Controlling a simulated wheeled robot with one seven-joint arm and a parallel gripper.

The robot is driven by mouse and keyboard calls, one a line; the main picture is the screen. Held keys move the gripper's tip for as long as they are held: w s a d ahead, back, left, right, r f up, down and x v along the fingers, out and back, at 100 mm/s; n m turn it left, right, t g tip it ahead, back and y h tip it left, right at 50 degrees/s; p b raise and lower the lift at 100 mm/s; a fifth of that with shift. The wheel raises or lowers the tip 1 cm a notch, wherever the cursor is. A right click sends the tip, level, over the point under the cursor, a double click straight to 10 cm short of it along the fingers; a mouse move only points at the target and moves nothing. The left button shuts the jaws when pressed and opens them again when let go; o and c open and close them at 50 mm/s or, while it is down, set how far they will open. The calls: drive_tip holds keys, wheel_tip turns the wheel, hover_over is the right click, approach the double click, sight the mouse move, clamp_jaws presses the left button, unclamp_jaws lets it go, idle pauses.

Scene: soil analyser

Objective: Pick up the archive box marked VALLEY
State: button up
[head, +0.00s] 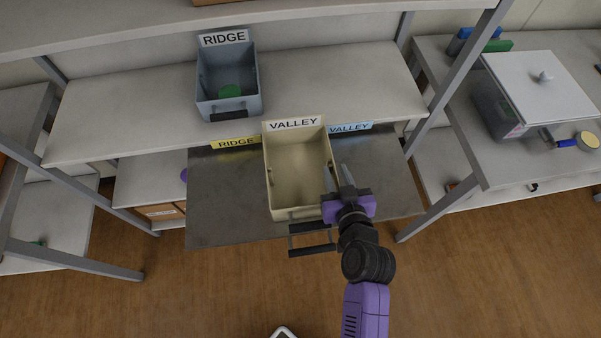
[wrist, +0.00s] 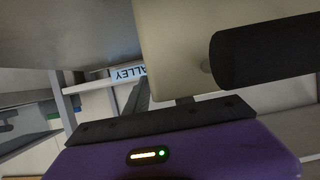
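The cream archive box marked VALLEY (head: 299,168) sits on a grey metal pull-out surface (head: 222,205), below the shelf, and looks empty. Its wall also fills the upper middle of the wrist view (wrist: 175,45). My gripper (head: 336,168) is at the box's right side, fingers apart. In the head view the left finger overlaps the right wall and the right finger lies outside it. In the wrist view one finger is partly hidden behind the box. I cannot tell whether either finger touches the wall.
A grey-blue box marked RIDGE (head: 228,85) with a green item stands on the shelf (head: 130,110) above. The metal surface bears a yellow RIDGE label (head: 236,143) and a blue VALLEY label (head: 350,128). A slanted grey post (head: 455,75) and a side table (head: 510,165) stand at right.

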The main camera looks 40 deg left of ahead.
clamp_jaws()
idle(1.4)
